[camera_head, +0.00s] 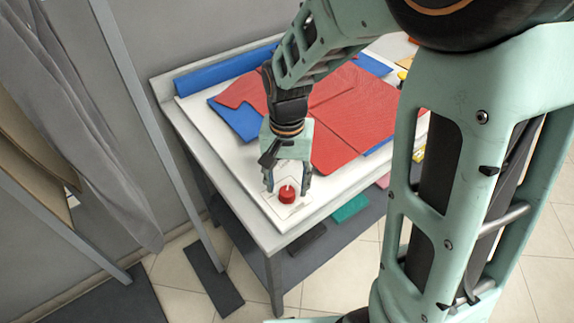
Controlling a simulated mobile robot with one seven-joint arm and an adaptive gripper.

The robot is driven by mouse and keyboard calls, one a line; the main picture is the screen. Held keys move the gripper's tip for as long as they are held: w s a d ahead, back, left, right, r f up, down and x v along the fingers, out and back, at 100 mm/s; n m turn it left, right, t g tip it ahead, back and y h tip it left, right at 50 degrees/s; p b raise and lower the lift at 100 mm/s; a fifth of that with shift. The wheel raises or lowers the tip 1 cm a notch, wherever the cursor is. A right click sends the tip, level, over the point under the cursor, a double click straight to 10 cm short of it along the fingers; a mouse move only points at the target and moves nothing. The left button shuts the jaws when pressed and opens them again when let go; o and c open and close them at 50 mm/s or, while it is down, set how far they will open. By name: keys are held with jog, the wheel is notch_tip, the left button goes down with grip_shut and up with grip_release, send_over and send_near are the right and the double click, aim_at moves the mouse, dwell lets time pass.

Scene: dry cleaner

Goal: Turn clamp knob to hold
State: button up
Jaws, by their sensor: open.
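The clamp knob (287,195) is a small red round knob with a pale mark on top. It sits on a white plate near the front corner of the table (262,237). My gripper (287,184) points down at the knob, with its fingers apart on the left and right of it. The gripper is open, and I cannot tell whether either finger touches the knob. Faint markings show on the plate around the knob, too small to read.
Red cloth pieces (335,105) lie over blue cloth (236,121) on the table behind my gripper. A blue roll (222,70) lies along the back edge. A metal post (150,125) and grey hanging cloth (85,130) stand at the left. My arm hides the right side.

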aim_at(287, 190)
notch_tip(287, 190, up, 10)
dwell(0.3)
jog(key=shift+r, duration=0.1)
